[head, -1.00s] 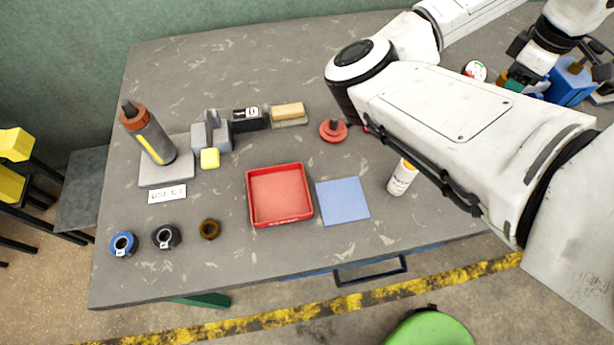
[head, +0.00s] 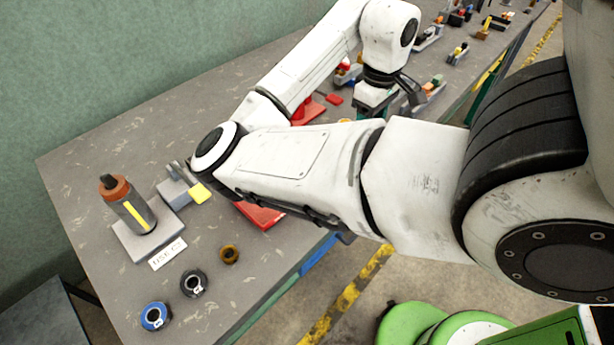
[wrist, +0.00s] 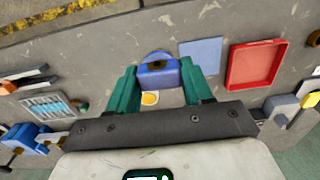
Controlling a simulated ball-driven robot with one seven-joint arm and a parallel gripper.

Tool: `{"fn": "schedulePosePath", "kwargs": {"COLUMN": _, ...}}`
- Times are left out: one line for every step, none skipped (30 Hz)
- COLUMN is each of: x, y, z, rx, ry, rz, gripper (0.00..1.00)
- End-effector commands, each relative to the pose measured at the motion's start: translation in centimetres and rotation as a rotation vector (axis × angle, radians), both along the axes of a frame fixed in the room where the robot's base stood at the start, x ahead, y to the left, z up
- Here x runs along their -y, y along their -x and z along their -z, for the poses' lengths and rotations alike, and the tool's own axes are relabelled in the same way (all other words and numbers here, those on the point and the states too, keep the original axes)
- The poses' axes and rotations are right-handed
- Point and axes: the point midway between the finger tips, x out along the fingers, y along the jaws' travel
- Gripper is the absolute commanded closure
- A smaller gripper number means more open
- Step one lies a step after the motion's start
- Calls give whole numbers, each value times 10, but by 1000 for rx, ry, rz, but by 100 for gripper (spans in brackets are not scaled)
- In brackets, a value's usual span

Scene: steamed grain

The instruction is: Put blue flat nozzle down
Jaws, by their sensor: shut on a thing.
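In the wrist view my gripper (wrist: 160,85) has two green fingers closed on a blue flat nozzle (wrist: 158,76) with a brownish collar at its middle. The nozzle is held above the grey table. A flat blue mat (wrist: 201,54) lies just to the right of the nozzle, and a red tray (wrist: 233,70) lies right of the mat. In the head view my gripper (head: 375,102) is beyond my arm, over the table; the nozzle cannot be made out there. My arm covers the mat and most of the red tray (head: 262,215).
A white-bodied bottle with a yellow-orange top (wrist: 150,98) shows between my fingers. A grey bottle (head: 130,206) stands on a plate at the left. Blue (head: 156,316), black (head: 194,283) and brown (head: 229,254) rings lie near the table's front edge.

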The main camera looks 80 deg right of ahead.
Motion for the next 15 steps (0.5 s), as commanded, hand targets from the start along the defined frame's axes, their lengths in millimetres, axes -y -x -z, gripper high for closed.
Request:
{"fn": "schedulePosePath", "kwargs": {"x": -3, "y": -12, "z": 7, "rx": -3, "ry": -2, "rz": -10, "gripper": 80}}
{"fn": "schedulePosePath", "kwargs": {"x": -5, "y": -19, "z": 10, "rx": -3, "ry": -2, "rz": -11, "gripper": 80}}
{"fn": "schedulePosePath", "kwargs": {"x": -7, "y": -28, "z": 14, "rx": -3, "ry": -2, "rz": -12, "gripper": 80}}
{"fn": "schedulePosePath", "kwargs": {"x": -9, "y": -34, "z": 17, "rx": -3, "ry": -2, "rz": -12, "gripper": 80}}
{"fn": "schedulePosePath", "kwargs": {"x": -10, "y": -41, "z": 20, "rx": -3, "ry": -2, "rz": -12, "gripper": 80}}
{"fn": "schedulePosePath", "kwargs": {"x": -12, "y": -49, "z": 24, "rx": -3, "ry": -2, "rz": -13, "gripper": 80}}
{"fn": "schedulePosePath", "kwargs": {"x": -14, "y": -55, "z": 27, "rx": -3, "ry": -2, "rz": -12, "gripper": 80}}
{"fn": "schedulePosePath", "kwargs": {"x": -15, "y": -62, "z": 30, "rx": -3, "ry": -2, "rz": -11, "gripper": 80}}
{"fn": "schedulePosePath", "kwargs": {"x": -18, "y": -71, "z": 34, "rx": -2, "ry": -1, "rz": -12, "gripper": 80}}
{"fn": "schedulePosePath", "kwargs": {"x": -19, "y": -75, "z": 40, "rx": -4, "ry": -1, "rz": -10, "gripper": 80}}
{"fn": "schedulePosePath", "kwargs": {"x": -20, "y": -79, "z": 47, "rx": -6, "ry": -2, "rz": -11, "gripper": 80}}
{"fn": "schedulePosePath", "kwargs": {"x": -21, "y": -85, "z": 54, "rx": -6, "ry": -2, "rz": -10, "gripper": 80}}
{"fn": "schedulePosePath", "kwargs": {"x": -22, "y": -89, "z": 59, "rx": -5, "ry": -2, "rz": -10, "gripper": 80}}
{"fn": "schedulePosePath", "kwargs": {"x": -23, "y": -93, "z": 62, "rx": -3, "ry": -2, "rz": -8, "gripper": 80}}
{"fn": "schedulePosePath", "kwargs": {"x": -24, "y": -98, "z": 67, "rx": -1, "ry": -2, "rz": -9, "gripper": 80}}
